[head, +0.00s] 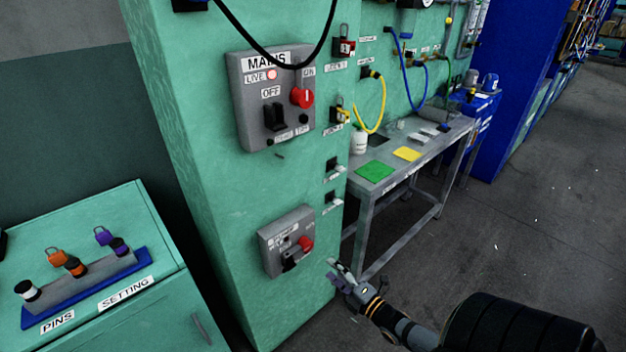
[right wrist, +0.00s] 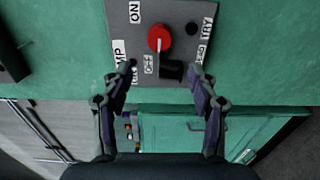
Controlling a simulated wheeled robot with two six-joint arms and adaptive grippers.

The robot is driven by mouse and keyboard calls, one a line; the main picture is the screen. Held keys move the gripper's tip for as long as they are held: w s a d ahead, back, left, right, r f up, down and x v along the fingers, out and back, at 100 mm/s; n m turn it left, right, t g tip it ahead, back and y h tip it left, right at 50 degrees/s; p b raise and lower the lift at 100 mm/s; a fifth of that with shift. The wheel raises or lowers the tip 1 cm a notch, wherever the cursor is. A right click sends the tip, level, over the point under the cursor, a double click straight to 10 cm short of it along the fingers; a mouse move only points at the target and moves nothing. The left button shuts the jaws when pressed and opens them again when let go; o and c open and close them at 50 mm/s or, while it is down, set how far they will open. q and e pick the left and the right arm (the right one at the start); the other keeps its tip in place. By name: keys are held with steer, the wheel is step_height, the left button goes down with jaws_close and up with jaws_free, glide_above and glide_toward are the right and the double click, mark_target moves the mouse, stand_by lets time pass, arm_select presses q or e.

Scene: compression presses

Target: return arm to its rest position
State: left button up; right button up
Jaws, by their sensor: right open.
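My right gripper (head: 338,277) is in the lower middle of the head view, to the right of the small grey switch box (head: 287,241) on the green column. Its arm comes in from the lower right. In the right wrist view the gripper (right wrist: 163,80) is open and empty, its two fingers spread wide. The switch box (right wrist: 178,12) shows beyond the fingertips there, with a red knob (right wrist: 160,38) and a black part below it. No contact with the box is visible. My left gripper is not in view.
A larger MAINS box (head: 272,98) with a red knob is higher on the column. A grey bench (head: 392,183) with green and yellow sheets stands behind my right gripper. A green cabinet (head: 150,325) with a blue tray of padlocks is at left. Right floor is open.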

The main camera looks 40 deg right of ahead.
steer(key=s+f+m+g+h+p, duration=0.1)
steer(key=s+f+m+g, duration=0.25)
steer(key=f, duration=0.35)
steer(key=s+d+f+m+g+h+p, duration=0.1)
steer(key=s+f+m+g, duration=0.2)
steer(key=f, duration=0.4)
steer(key=s+f+m+g+h, duration=0.1)
steer(key=s+f+m, duration=0.25)
steer(key=f, duration=0.35)
steer(key=s+a+f+m+g, duration=0.3)
steer(key=s+f, duration=0.1)
steer(key=s, duration=0.3)
steer(key=s+a+f+m+g+p, duration=0.1)
steer(key=s+a+f+m+g, duration=0.2)
steer(key=s, duration=0.5)
steer(key=s+a+f+m+g+y+p, duration=0.1)
steer(key=s+a+f+m+g, duration=0.1)
steer(key=s+f, duration=0.4)
steer(key=shift+s+a+f+m+g, duration=0.35)
steer(key=shift+s+a+g, duration=0.3)
steer(key=shift+s+a, duration=0.5)
steer(key=shift+w+a+r, duration=0.1)
steer(key=shift+w, duration=0.05)
steer(key=shift+c, duration=0.3)
